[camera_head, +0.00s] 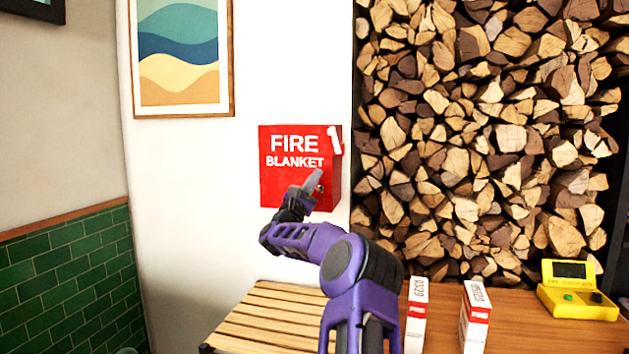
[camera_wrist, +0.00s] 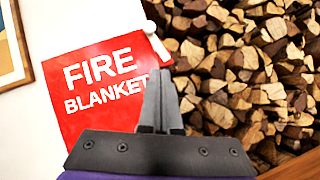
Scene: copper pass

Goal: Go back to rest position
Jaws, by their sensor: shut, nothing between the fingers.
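My gripper (camera_head: 313,181) is at the end of my raised purple arm, in front of the lower right part of a red fire blanket box (camera_head: 280,185) on the white wall. In the wrist view, the fingers of my gripper (camera_wrist: 160,85) are together with nothing between them. The box (camera_wrist: 75,75) fills the left of that view, with a white tab at its upper right edge. I cannot tell whether the fingertips touch the box. My gripper hides part of its lower front.
A wooden table (camera_head: 545,335) with a slatted part (camera_head: 265,320) lies below. On it stand two white-and-red cartons (camera_head: 415,310) (camera_head: 475,315) and a yellow device (camera_head: 578,300). Stacked firewood (camera_head: 480,130) fills the right. A framed picture (camera_head: 180,55) hangs upper left.

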